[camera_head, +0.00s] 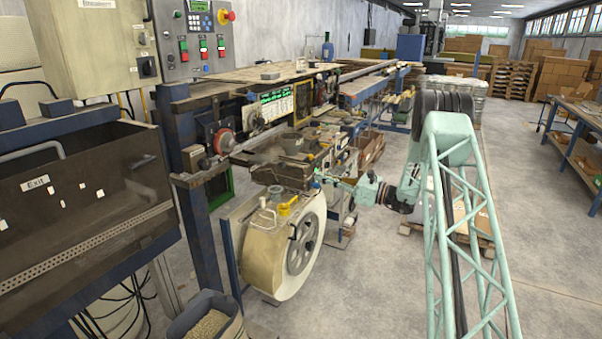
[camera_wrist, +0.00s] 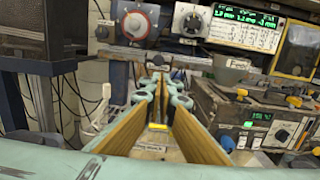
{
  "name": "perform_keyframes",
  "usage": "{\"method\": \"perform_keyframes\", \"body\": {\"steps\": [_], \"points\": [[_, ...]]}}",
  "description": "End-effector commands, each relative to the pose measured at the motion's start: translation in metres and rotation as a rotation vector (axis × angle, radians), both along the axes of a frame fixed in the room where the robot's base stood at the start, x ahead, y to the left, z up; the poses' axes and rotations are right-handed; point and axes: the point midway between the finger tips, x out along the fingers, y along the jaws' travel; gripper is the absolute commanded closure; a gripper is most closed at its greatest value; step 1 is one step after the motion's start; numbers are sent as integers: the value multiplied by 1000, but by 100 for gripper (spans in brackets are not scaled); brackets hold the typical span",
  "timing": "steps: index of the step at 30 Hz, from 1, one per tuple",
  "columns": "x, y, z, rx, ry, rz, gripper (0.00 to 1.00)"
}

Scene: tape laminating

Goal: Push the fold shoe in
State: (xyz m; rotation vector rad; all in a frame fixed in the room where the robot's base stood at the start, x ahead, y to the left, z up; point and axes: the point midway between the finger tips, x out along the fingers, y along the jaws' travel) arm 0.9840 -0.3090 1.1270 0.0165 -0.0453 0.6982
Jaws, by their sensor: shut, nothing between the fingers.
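My gripper (camera_head: 319,176) is at the front of the laminating machine (camera_head: 285,172), just above and to the right of the large tape reel (camera_head: 268,246). In the wrist view its green fingers (camera_wrist: 158,68) come together at the tips, shut and empty, with brown inner faces showing. Past the tips is a grey machine rail (camera_wrist: 150,56) under a red-rimmed dial (camera_wrist: 136,25). A small yellow piece (camera_wrist: 157,126) shows low between the fingers. I cannot pick out the fold shoe with certainty; the fingers hide part of the machine front.
A grey control box (camera_wrist: 258,132) with a green display and dial stands right of the fingers, with orange-handled parts on it. A wider green readout (camera_wrist: 247,28) is above.

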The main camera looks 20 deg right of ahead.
Motion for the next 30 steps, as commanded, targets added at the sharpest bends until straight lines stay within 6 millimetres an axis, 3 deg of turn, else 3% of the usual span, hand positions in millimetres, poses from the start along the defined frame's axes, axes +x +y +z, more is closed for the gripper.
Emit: {"method": "perform_keyframes", "body": {"steps": [11, 30], "points": [[19, 17, 1, 0, 0, 2, 100], [81, 70, 5, 0, 0, 2, 100]]}}
